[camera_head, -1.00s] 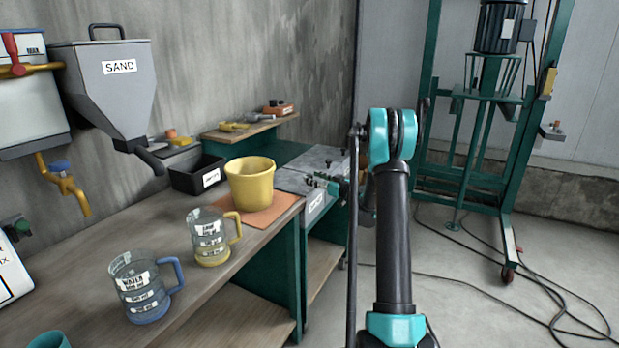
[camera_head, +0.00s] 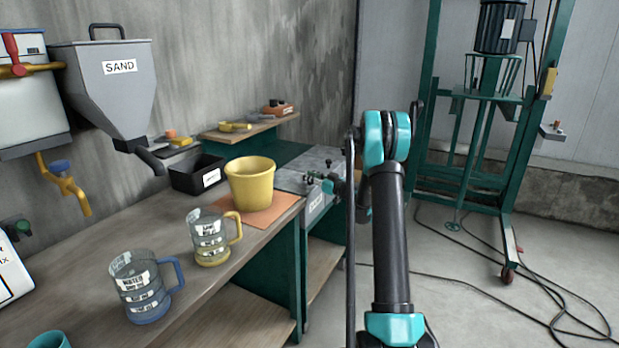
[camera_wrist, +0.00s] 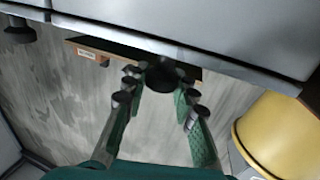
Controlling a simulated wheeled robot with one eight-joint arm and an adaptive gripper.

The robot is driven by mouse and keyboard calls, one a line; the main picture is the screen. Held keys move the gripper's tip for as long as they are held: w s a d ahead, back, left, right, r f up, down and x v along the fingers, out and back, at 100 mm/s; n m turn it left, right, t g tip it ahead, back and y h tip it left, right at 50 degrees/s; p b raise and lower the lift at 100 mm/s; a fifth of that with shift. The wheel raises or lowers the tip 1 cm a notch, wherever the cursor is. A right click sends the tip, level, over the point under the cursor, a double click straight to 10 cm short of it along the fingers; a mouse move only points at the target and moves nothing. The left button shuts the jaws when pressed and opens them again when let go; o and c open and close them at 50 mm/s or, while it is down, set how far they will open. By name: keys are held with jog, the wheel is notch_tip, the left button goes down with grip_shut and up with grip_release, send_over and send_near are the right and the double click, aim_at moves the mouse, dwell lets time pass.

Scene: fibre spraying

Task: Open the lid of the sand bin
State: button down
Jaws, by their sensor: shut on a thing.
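The grey hopper marked SAND (camera_head: 120,68) hangs on the wall at upper left, with a black handle (camera_head: 107,27) on top. My arm is far from it. A low grey metal box (camera_head: 312,207) stands beyond the workbench; its front label is too small to read surely. My gripper (camera_head: 323,183) is at this box, small and partly hidden by my arm. In the wrist view my gripper (camera_wrist: 159,88) has its fingers closed about a dark round knob (camera_wrist: 168,75), beside a grey panel edge (camera_wrist: 215,48). How far the lid is raised, I cannot tell.
A yellow bucket (camera_head: 250,184) stands on an orange mat (camera_head: 268,214) near the box. Two measuring jugs, one yellow-handled (camera_head: 212,240) and one blue-handled (camera_head: 143,290), stand on the wooden bench (camera_head: 195,305). A black tray (camera_head: 190,176) sits behind. Floor at right holds cables.

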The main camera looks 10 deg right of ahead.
aim_at(301, 182)
jog(key=w+a, duration=0.2)
jog(key=a, duration=0.1)
jog(key=shift+w+a, duration=0.15)
jog(key=shift+w, duration=0.05)
dwell(0.3)
jog(key=c, duration=1.2)
grip_release()
jog(key=v, duration=1.2)
